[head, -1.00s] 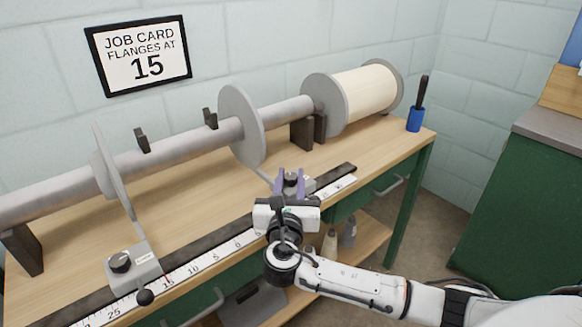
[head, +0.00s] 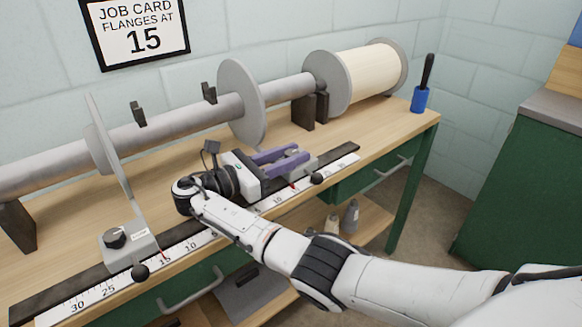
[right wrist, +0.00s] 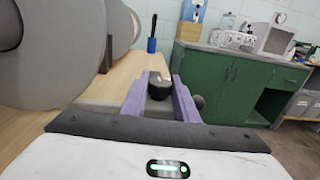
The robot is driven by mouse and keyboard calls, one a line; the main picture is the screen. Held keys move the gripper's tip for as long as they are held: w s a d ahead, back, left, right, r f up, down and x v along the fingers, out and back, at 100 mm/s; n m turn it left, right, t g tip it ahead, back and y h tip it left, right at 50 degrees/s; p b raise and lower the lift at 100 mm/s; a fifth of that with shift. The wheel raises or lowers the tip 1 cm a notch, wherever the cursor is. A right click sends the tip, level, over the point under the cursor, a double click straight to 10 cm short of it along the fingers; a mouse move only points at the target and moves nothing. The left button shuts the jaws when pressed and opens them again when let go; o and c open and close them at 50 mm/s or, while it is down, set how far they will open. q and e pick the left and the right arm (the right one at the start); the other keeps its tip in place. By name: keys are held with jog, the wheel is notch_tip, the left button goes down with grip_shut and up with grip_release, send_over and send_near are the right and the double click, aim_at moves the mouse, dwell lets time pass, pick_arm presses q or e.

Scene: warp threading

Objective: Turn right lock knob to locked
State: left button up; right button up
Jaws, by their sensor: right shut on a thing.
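My right gripper (head: 290,155) has purple fingers pointing right, low over the right flange carriage (head: 304,170). In the right wrist view the dark right lock knob (right wrist: 158,86) sits between the two purple fingers, and the gripper is shut on it. In the head view the fingers hide the knob, so its lock marking cannot be read. The carriage's black ball handle (head: 317,178) and red pointer (head: 292,187) show at the ruler (head: 266,203). The right flange disc (head: 240,103) stands behind the gripper. My left gripper is not in view.
The left carriage (head: 130,248) with its own knob (head: 115,238) and flange disc (head: 110,160) stands at the left. The bench top beyond the right carriage is clear.

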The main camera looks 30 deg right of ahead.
jog(key=shift+f+m+g+b, duration=0.1)
jog(key=shift+m+g+b, duration=0.5)
jog(key=shift+g+b, duration=0.45)
jog(key=shift+d+g+b, duration=0.1)
jog(key=shift+g+b, duration=0.15)
jog(key=shift+b, duration=0.1)
jog(key=shift+m, duration=0.3)
jog(key=o, duration=1.1)
jog(key=shift+d, duration=0.1)
jog(key=shift+c, duration=0.2)
